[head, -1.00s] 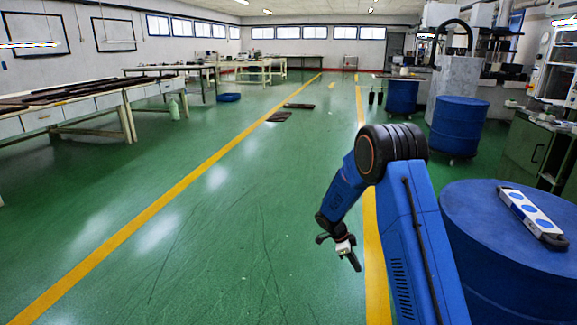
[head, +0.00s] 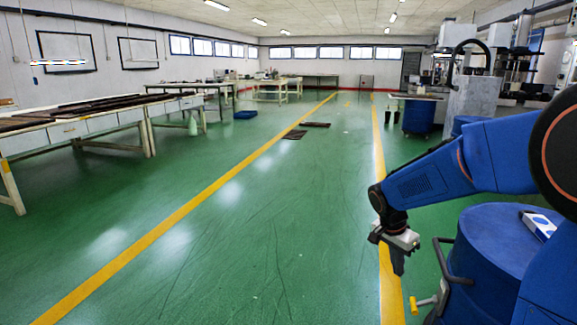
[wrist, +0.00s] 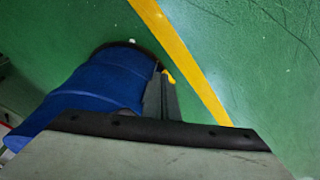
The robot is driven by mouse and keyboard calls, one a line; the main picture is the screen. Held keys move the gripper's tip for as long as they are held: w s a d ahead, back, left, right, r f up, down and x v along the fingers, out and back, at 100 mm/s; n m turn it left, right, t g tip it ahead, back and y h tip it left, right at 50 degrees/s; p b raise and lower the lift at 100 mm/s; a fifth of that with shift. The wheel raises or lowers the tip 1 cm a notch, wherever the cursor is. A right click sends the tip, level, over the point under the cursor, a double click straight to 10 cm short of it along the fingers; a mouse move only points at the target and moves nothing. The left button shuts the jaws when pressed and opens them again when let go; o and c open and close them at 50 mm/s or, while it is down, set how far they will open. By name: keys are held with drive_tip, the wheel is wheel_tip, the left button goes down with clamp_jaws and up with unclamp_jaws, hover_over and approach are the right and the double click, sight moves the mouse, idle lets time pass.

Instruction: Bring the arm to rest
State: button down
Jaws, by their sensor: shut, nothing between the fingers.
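My blue arm (head: 430,178) reaches in from the right edge of the head view and bends down at the wrist. My gripper (head: 397,264) hangs from its end, fingers together and empty, pointing down over the green floor by the right yellow line. It is left of the near blue drum (head: 492,245) and looks clear of it, though the depth gap is hard to judge. In the wrist view, the fingers (wrist: 160,97) show as a dark narrow pair beside the drum (wrist: 100,85).
A grey bar with a yellow grip (head: 425,303) stands at the near drum's left side. A white and blue box (head: 538,224) lies on that drum. Benches (head: 70,132) line the left wall. Dark flat pieces (head: 294,134) lie on the floor. The middle floor is open.

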drive_tip(key=s+a+r+n+t+y, duration=0.1)
drive_tip(key=s+n, duration=0.3)
drive_tip(key=s, duration=0.5)
drive_tip(key=s+a+r+n+t+y, duration=0.1)
drive_tip(key=s+r+n, duration=0.3)
drive_tip(key=s, duration=0.6)
drive_tip(key=s+a+r+n+t+y, duration=0.1)
drive_tip(key=s+r+n+t, duration=0.1)
drive_tip(key=s, duration=0.7)
drive_tip(key=shift+s+a+r+n, duration=0.15)
drive_tip(key=shift+s+r+n, duration=0.15)
drive_tip(key=shift+r+n, duration=0.6)
drive_tip(key=shift+f, duration=0.2)
